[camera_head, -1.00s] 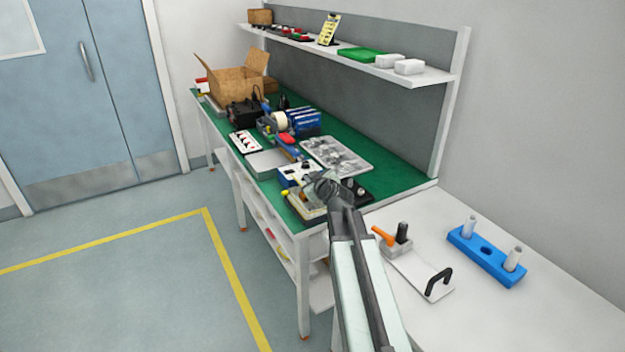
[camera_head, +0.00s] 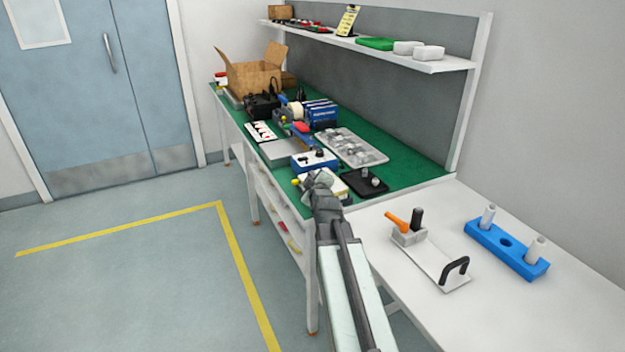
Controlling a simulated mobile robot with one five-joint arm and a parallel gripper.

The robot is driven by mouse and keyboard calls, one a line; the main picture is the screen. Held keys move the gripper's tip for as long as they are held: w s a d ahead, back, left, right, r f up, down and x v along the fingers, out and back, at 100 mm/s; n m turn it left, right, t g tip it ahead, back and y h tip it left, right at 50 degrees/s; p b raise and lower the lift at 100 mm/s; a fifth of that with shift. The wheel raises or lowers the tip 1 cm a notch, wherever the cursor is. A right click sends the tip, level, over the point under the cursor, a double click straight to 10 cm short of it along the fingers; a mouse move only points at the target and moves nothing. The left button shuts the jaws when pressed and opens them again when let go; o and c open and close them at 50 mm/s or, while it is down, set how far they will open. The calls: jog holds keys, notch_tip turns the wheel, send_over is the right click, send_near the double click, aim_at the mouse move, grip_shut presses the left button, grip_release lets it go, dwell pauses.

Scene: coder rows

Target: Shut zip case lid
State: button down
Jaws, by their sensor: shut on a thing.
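A small pale yellow and white item (camera_head: 338,188), which looks like the zip case, lies at the near end of the green bench top. My gripper (camera_head: 316,180) is over its left part, at the front edge of the bench. My gripper is shut on what seems to be the case's lid. The fingertips and the grip are small and partly hidden by my wrist, so I cannot tell how far open the lid stands.
A blue box with a white top (camera_head: 315,160) stands just behind my gripper. A black plate with a knob (camera_head: 365,182) lies to the right. A clear parts tray (camera_head: 350,147) lies behind. A white side table (camera_head: 480,290) holds a toggle clamp (camera_head: 410,231) and a blue block (camera_head: 505,248).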

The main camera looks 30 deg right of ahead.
jog(key=shift+s+d+f, duration=0.1)
jog(key=shift+s+f, duration=0.05)
jog(key=shift+f, duration=0.05)
dwell(0.3)
jog(key=c, duration=1.8)
grip_release()
